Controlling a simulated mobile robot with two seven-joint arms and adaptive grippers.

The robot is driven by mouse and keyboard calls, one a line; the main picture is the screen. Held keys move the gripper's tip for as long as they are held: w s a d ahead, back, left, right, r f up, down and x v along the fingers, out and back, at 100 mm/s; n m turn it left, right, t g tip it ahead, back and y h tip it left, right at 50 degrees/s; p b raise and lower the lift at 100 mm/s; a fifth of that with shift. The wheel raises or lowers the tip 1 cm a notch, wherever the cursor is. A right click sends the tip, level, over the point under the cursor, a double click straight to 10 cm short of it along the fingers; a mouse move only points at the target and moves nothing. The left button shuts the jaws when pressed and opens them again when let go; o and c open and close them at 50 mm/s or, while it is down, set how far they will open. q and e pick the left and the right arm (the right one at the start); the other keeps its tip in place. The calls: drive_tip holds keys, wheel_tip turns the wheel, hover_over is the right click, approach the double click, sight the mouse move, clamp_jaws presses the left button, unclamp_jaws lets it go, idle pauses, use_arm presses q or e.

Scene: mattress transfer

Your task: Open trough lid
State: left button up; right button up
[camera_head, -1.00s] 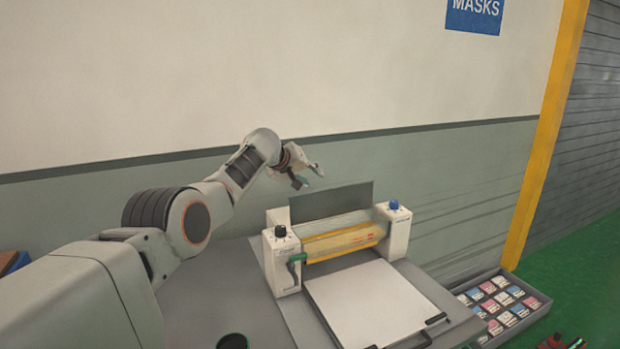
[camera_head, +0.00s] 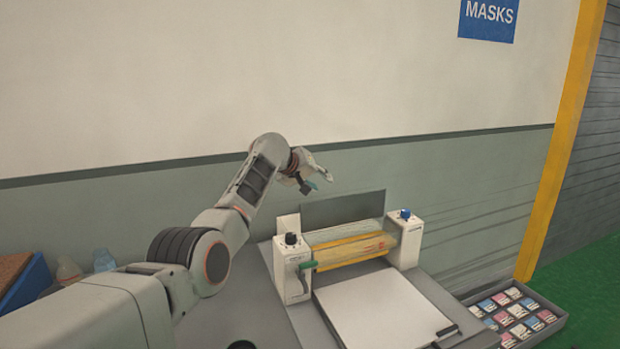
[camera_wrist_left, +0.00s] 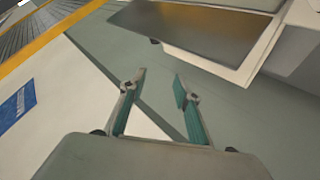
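A roller machine with white end blocks (camera_head: 291,270) and a yellow roller (camera_head: 350,250) stands on a grey table. A dark grey flat panel (camera_head: 342,209) stands up behind the roller; it may be the trough lid, but I cannot be sure. It also shows in the left wrist view (camera_wrist_left: 190,38), at the top. My left gripper (camera_head: 315,182) is above and to the left of the panel, near the wall. In the left wrist view its two fingers (camera_wrist_left: 158,90) are apart, with nothing between them, and clear of the panel. My right gripper is out of view.
A white sheet (camera_head: 382,312) lies in front of the roller, with a dark pen-like thing (camera_head: 447,330) at its edge. A tray of small packets (camera_head: 515,312) is at the right. A blue box (camera_head: 25,283) and bottles (camera_head: 104,260) are at the left. The wall is close behind.

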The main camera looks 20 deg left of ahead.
use_arm(q)
drive_tip(key=shift+v, duration=2.95)
drive_tip(key=shift+s+d+f, duration=0.1)
drive_tip(key=shift+s+f, duration=0.05)
drive_tip(key=shift+f, duration=0.05)
